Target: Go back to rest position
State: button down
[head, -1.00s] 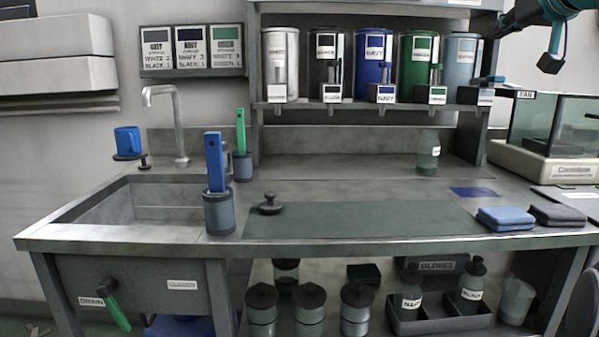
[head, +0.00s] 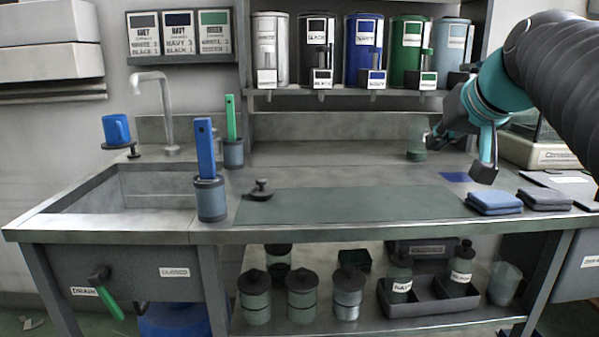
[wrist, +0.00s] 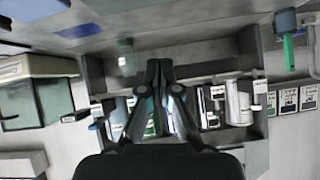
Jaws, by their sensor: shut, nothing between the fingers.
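My gripper (head: 432,138) is at the right of the head view, above the counter and in front of the shelf's lower right. It is close to the clear bottle (head: 416,142) in the picture, but I cannot tell the distance. In the wrist view my gripper (wrist: 164,66) has its two dark fingers together, with nothing between them. That view is upside down, with the shelf of canisters behind the fingers. My arm comes in from the upper right and hides part of the counter's back right and the glass-sided box.
The counter (head: 330,160) holds a green mat (head: 345,205), a dark stopper (head: 260,190), a blue-handled tool in a cup (head: 211,200) and folded cloths (head: 494,202). A sink (head: 150,190) is at left. Canisters line the shelf (head: 345,98). The counter's middle is clear.

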jog(key=s+a+f+g, duration=0.1)
jog(key=s+a+f, duration=0.1)
jog(key=s+f, duration=0.4)
jog(key=s+a+f+g, duration=0.2)
jog(key=s+f, duration=0.5)
jog(key=f, duration=0.7)
jog(key=s+a+f+g+h, duration=0.1)
jog(key=s+a+f+g, duration=0.1)
jog(key=s+f, duration=0.5)
notch_tip(320, 180, down, 4)
jog(key=shift+a+r+n, duration=0.2)
jog(key=shift+a+n, duration=0.2)
jog(key=shift+a, duration=0.15)
